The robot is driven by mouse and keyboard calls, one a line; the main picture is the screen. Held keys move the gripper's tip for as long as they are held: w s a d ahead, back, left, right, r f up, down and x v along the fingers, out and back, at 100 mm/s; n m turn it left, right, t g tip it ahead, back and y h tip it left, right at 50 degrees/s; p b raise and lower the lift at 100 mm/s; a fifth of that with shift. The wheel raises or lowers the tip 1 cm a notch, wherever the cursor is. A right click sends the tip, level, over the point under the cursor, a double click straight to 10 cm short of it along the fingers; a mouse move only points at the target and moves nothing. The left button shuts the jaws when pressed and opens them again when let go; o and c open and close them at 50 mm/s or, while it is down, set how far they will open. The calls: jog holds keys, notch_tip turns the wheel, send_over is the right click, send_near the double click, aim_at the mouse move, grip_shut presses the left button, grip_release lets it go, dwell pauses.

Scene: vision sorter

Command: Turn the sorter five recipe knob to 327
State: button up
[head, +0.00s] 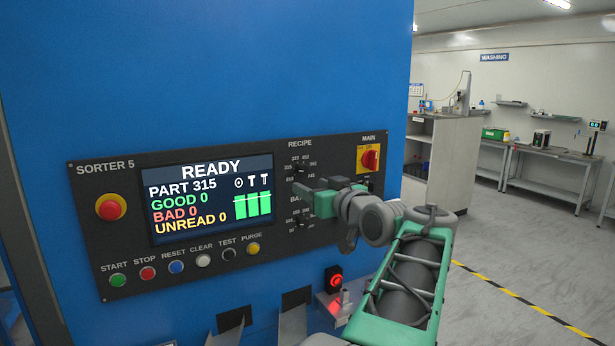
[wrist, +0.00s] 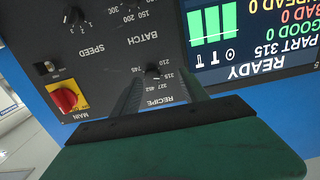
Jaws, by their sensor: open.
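The sorter 5 panel (head: 90,220) is dark, on a blue cabinet. Its recipe knob (wrist: 153,71) is small and black, with number labels around it, 327 among them. The wrist view shows the panel upside down. I cannot tell where the knob points. The screen (head: 210,198) reads READY and PART 315. My gripper (head: 298,189) is open in front of the panel, just below the recipe label. In the wrist view its two dark fingers (wrist: 159,82) reach toward the panel on either side of the knob. I cannot tell whether they touch it.
The batch knob (head: 299,223) is below the recipe knob. A red main switch (head: 370,158) on a yellow plate is to the right. A red emergency button (head: 110,207) and a row of push buttons are left and below. A glowing red sensor (head: 334,281) sits beneath the panel.

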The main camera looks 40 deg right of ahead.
aim_at(305, 171)
jog(key=shift+t, duration=0.3)
jog(key=w+d+p, duration=0.1)
jog(key=w+d+r+p, duration=0.1)
jog(key=w, duration=0.1)
jog(key=w+d+p, duration=0.1)
jog(key=w, duration=0.1)
jog(key=shift+d+r, duration=0.35)
jog(key=shift+w+d+f+h, duration=0.15)
jog(key=shift+w+h, duration=0.15)
jog(key=shift+w, duration=0.15)
jog(key=shift+c, duration=0.5)
grip_shut()
